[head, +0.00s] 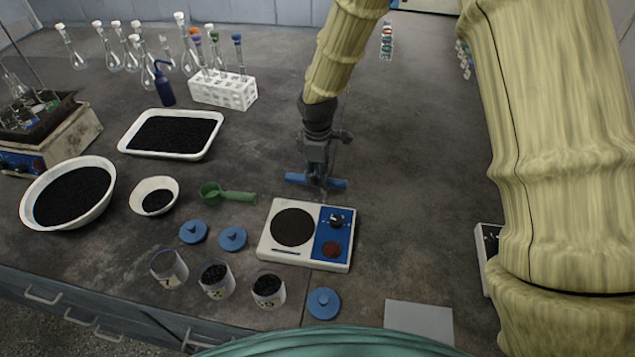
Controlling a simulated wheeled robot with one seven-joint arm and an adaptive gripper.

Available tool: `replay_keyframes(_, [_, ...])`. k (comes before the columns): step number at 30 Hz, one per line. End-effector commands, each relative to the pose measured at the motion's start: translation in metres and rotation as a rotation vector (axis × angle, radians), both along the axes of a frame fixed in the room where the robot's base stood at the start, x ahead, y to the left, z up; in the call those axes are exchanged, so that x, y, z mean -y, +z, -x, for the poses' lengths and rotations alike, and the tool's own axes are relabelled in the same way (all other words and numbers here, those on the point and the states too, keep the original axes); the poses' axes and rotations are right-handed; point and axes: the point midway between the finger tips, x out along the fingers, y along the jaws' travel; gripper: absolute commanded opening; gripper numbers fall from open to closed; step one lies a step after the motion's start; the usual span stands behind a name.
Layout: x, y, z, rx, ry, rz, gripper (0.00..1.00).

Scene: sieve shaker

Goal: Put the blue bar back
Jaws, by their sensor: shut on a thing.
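The blue bar (297,178) is a short horizontal bar behind the white device with a blue panel. My gripper (316,178) points down and is shut on the bar near its middle. The bar's two ends stick out to the left and right of the fingers. I cannot tell whether the bar touches the bench or is held just above it. The white device (262,250) has a dark round plate, a black knob and a red knob, and sits just in front of my gripper.
A green scoop (230,195), white bowls (100,205), a white tray (130,140), a tube rack (224,90) and flasks stand left. The bench right of my gripper is mostly clear.

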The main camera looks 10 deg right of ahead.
Motion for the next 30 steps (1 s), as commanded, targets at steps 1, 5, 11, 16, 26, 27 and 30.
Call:
replay_keyframes(1, [0.000,-0.002,0.000,0.000,0.000,0.000,0.00])
replay_keyframes(5, [0.000,-0.010,0.000,0.000,0.000,0.000,0.00])
replay_keyframes(11, [0.000,-0.032,0.000,-0.001,0.000,0.001,0.00])
replay_keyframes(16, [0.000,-0.042,0.000,0.001,0.000,-0.001,0.00])
replay_keyframes(26, [0.000,-0.045,0.000,0.000,0.000,0.000,0.00])
replay_keyframes(27, [0.000,-0.045,0.000,0.000,0.000,-0.001,0.25])
replay_keyframes(30, [0.000,-0.045,0.000,0.000,0.000,-0.001,0.43])
